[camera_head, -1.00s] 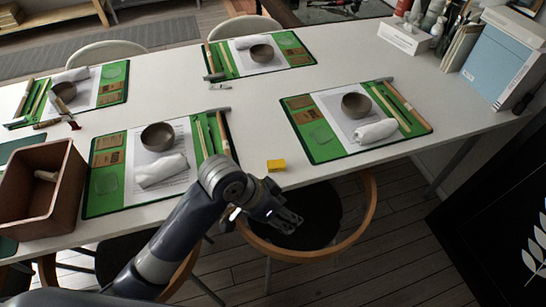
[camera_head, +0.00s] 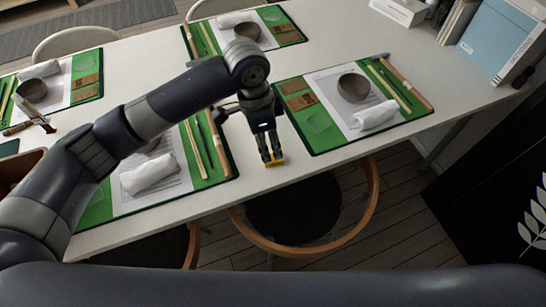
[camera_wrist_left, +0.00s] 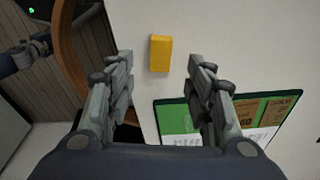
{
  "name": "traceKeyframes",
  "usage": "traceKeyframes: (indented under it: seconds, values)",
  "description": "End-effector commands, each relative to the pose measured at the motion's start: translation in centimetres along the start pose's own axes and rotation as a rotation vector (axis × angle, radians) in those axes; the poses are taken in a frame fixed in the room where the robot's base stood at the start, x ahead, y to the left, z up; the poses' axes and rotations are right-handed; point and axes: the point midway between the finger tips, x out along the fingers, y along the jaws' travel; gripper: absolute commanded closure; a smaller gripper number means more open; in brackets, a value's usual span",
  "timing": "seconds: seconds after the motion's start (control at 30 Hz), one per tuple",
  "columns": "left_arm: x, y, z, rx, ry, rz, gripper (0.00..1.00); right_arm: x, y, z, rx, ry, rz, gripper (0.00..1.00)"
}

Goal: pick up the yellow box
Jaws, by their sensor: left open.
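The yellow box (camera_wrist_left: 161,53) lies on the white table. In the left wrist view it sits just beyond and between the two spread fingertips of my left gripper (camera_wrist_left: 160,62), with clear table around it. In the head view my left gripper (camera_head: 270,152) points down over the box near the table's front edge, and only a thin strip of the yellow box (camera_head: 276,162) shows at the fingertips. The gripper is open and nothing is held in it. My right gripper is not seen.
Green mats with bowls, rolled white cloths and tools lie either side of the box, the nearer right one (camera_head: 319,139) close by. A wooden-rimmed chair (camera_head: 372,195) stands below the front edge. The white table (camera_head: 300,65) is bare between the mats.

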Motion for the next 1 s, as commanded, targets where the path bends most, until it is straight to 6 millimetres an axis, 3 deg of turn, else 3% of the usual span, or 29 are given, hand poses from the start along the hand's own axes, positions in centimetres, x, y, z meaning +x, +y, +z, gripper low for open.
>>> traceKeyframes:
  seconds: [0.27,0.53,0.83,1.0]
  values:
    - [2.5,0.0,0.0,-0.001,0.0,0.0,0.52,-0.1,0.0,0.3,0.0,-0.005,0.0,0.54]
    - [6.3,0.0,0.0,-0.001,0.001,-0.002,0.52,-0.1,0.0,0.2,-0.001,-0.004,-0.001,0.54]
    - [6.8,0.0,-0.1,0.0,0.002,-0.003,0.52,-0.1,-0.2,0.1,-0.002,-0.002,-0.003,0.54]
    - [6.8,0.0,-0.1,0.0,0.002,-0.003,0.9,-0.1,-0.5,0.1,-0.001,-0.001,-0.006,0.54]
